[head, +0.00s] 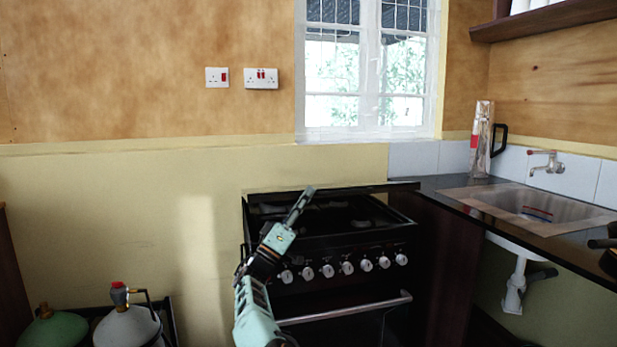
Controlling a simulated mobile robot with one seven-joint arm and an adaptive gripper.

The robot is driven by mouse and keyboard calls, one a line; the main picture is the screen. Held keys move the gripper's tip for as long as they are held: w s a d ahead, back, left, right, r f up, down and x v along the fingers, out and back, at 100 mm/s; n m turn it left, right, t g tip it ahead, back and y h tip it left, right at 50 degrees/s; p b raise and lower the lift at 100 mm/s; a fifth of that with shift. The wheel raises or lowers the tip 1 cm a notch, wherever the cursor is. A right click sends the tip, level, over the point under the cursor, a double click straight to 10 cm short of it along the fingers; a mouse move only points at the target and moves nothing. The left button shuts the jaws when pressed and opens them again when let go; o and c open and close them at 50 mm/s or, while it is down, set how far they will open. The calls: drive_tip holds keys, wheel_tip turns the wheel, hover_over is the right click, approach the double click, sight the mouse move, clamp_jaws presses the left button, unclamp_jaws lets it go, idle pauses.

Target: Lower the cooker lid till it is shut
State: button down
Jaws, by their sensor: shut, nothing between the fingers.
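The black cooker (345,285) stands against the wall, with a row of white knobs on its front. Its dark lid (365,189) shows as a thin strip above the back of the hob, seen almost edge-on. It appears part-way open, but its exact angle is hard to tell. Burners on the hob (355,222) are visible below it. My gripper (307,194) is shut and empty, pointing up and right over the left part of the hob. Its tip overlaps the lid's edge in the picture; I cannot tell whether they touch.
A dark counter (430,185) with a sink (530,205) adjoins the cooker on the right. A silver oven handle (345,308) crosses the cooker's front. Gas cylinders (128,325) stand at the lower left.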

sight(309, 242)
drive_tip(key=shift+s+d+f+b, duration=0.1)
drive_tip(key=shift+s+f+b, duration=0.15)
drive_tip(key=shift+f, duration=2)
drive_tip(key=shift+s+d+f+b, duration=0.15)
drive_tip(key=shift+f+b, duration=0.1)
drive_tip(key=shift+f, duration=1.95)
drive_tip(key=shift+s+f+b, duration=0.2)
drive_tip(key=shift+f+b, duration=0.05)
drive_tip(key=shift+f, duration=2)
